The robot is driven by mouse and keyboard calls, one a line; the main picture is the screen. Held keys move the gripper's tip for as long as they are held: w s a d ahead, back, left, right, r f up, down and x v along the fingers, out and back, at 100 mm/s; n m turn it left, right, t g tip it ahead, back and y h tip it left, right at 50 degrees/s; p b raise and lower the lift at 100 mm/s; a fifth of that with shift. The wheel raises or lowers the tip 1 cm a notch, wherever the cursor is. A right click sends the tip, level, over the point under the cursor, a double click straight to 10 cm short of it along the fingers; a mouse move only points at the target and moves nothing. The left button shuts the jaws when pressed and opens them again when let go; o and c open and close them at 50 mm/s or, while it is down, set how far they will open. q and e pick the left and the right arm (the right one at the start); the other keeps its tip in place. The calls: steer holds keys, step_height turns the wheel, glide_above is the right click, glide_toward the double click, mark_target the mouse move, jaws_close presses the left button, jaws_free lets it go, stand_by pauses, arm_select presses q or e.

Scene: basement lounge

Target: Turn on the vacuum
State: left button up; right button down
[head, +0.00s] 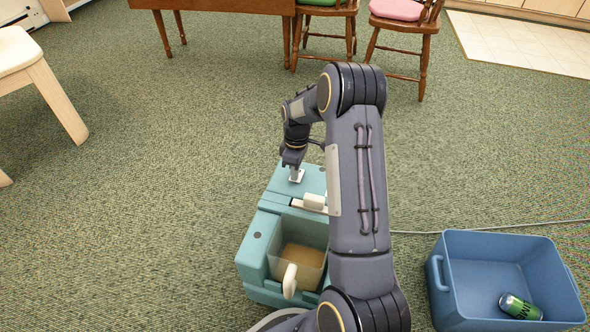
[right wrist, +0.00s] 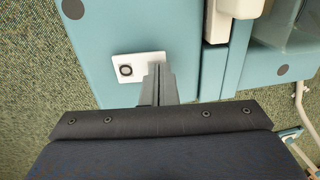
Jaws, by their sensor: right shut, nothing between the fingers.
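The vacuum (head: 258,240) is a teal box-shaped machine on the carpet, with a clear bin holding brownish contents and a cream handle. A white switch plate (head: 296,175) sits on its top near the far end. In the right wrist view the vacuum (right wrist: 100,40) fills the upper part, and the plate shows a dark round button (right wrist: 125,70). My right gripper (head: 294,168) reaches down over the plate. In the right wrist view its shut fingers (right wrist: 160,75) are empty and overlap the plate's right part, just right of the button. I cannot tell whether they touch it. My left gripper is not in view.
A blue bin (head: 480,260) with a green can (head: 519,307) stands to the right of the vacuum. A grey cord (head: 500,226) runs along the carpet behind the bin. A wooden table, chairs and a pale seat stand farther off. The carpet left of the vacuum is clear.

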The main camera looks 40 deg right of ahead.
steer(key=shift+s+a+f+p, duration=0.1)
steer(key=shift+f+p, duration=0.05)
steer(key=shift+p, duration=0.15)
steer(key=shift+f, duration=0.1)
steer(key=shift+w+d+r, duration=0.35)
steer(key=shift+w+d, duration=0.1)
steer(key=shift+d, duration=0.2)
steer(key=shift+p, duration=0.3)
